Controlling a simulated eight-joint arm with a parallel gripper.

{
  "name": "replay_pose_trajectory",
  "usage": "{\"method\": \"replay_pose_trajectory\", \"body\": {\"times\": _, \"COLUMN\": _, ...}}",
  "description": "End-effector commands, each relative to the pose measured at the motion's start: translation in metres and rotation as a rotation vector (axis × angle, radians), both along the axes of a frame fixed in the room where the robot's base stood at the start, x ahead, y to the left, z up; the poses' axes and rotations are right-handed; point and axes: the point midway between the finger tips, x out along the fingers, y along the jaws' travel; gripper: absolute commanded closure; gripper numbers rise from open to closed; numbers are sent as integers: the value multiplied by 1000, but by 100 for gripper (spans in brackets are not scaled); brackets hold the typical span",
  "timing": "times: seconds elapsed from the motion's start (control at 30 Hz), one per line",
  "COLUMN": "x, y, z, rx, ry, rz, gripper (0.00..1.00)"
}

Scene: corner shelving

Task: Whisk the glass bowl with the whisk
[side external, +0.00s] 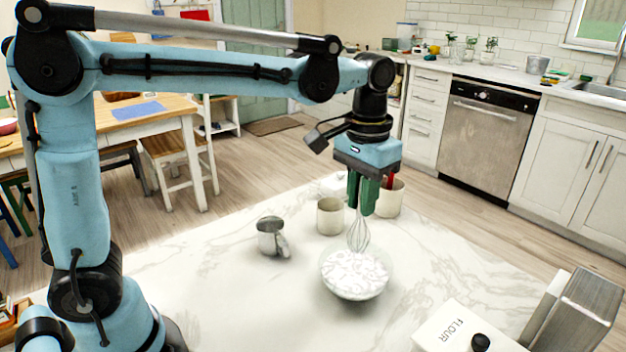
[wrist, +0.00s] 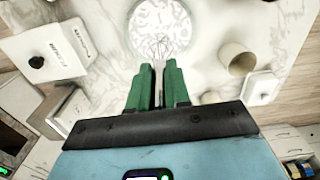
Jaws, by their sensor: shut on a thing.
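The glass bowl (side external: 355,274) stands on the marble counter with a white content in it. It also shows at the top of the wrist view (wrist: 160,28). The whisk (side external: 359,233) hangs wires down, roughly upright, from my gripper (side external: 362,207). Its wires reach down to the bowl at its far side in the side view; I cannot tell how deep they go into the content. My gripper has green fingers and is shut on the whisk's handle, which is mostly hidden between them. In the wrist view, the whisk wires (wrist: 161,47) overlap the bowl's near edge.
A metal cup (side external: 270,237) stands left of the bowl. Cream canisters (side external: 330,216) stand behind it, one holding a red-handled item. A flour box (side external: 455,330) is at the front right, beside a grey block (side external: 578,312).

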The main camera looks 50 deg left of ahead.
Motion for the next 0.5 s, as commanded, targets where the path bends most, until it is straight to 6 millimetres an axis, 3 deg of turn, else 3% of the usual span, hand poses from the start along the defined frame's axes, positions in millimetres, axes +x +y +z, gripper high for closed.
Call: {"method": "replay_pose_trajectory", "body": {"times": 0.5, "x": 0, "y": 0, "z": -38, "rx": 0, "ry": 0, "rz": 0, "gripper": 100}}
